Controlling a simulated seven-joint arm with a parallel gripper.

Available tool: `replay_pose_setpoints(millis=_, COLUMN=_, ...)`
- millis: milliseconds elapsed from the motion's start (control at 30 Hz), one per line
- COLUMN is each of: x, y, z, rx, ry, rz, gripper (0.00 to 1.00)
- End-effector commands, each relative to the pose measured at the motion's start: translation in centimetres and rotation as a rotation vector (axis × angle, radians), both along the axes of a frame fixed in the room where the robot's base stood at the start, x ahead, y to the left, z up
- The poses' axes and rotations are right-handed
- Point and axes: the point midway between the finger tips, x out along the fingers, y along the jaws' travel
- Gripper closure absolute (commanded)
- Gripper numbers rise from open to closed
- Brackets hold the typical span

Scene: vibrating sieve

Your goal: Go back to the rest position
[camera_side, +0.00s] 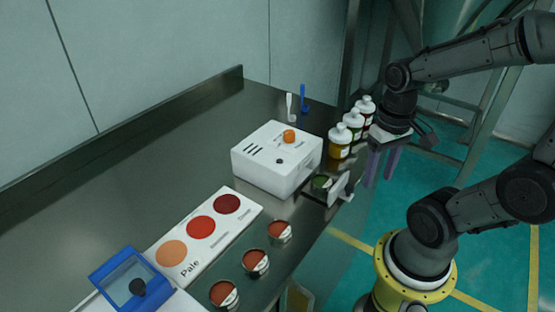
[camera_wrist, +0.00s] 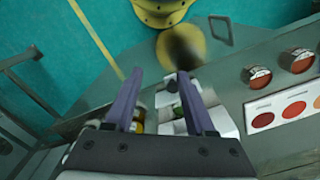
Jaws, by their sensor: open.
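My gripper (camera_side: 379,178) hangs pointing down off the right edge of the dark bench, beside the row of bottles. Its two purple fingers are spread apart with nothing between them. In the wrist view the open fingers (camera_wrist: 160,75) reach out over the bench edge and floor. The white sieve machine (camera_side: 265,165) with an orange knob stands on the bench to the left of my gripper. At its front right, a holder (camera_side: 345,188) with a dark green round item (camera_side: 322,183) sticks out near the bench edge. In the wrist view my gripper partly hides the machine (camera_wrist: 222,122).
Several white-capped bottles (camera_side: 340,140) stand close left of my gripper. Blue (camera_side: 303,98) and white (camera_side: 289,105) upright tools stand behind the machine. Jars of reddish powder (camera_side: 255,262), a colour card (camera_side: 227,228) and a blue-lidded box (camera_side: 131,277) occupy the front. The bench's left is clear.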

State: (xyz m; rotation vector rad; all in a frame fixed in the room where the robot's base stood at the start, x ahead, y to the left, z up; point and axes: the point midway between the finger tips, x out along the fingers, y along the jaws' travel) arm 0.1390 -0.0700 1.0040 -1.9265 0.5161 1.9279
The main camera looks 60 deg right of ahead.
Motion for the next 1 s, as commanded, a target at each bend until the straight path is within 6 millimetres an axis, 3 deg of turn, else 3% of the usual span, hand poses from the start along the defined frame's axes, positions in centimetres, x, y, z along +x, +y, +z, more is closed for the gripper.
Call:
replay_pose_setpoints(millis=333, x=0.3, y=0.4, z=0.2, rx=-0.005, ry=-0.010, rz=0.033, gripper=0.45)
replay_pose_setpoints(millis=600, x=2.3, y=4.5, z=5.0, rx=-0.082, ry=-0.253, rz=0.321, gripper=0.45)
replay_pose_setpoints(millis=800, x=2.4, y=6.9, z=8.3, rx=-0.115, ry=-0.444, rz=0.491, gripper=0.45)
replay_pose_setpoints(millis=1000, x=2.5, y=7.0, z=8.8, rx=-0.128, ry=-0.483, rz=0.515, gripper=0.45)
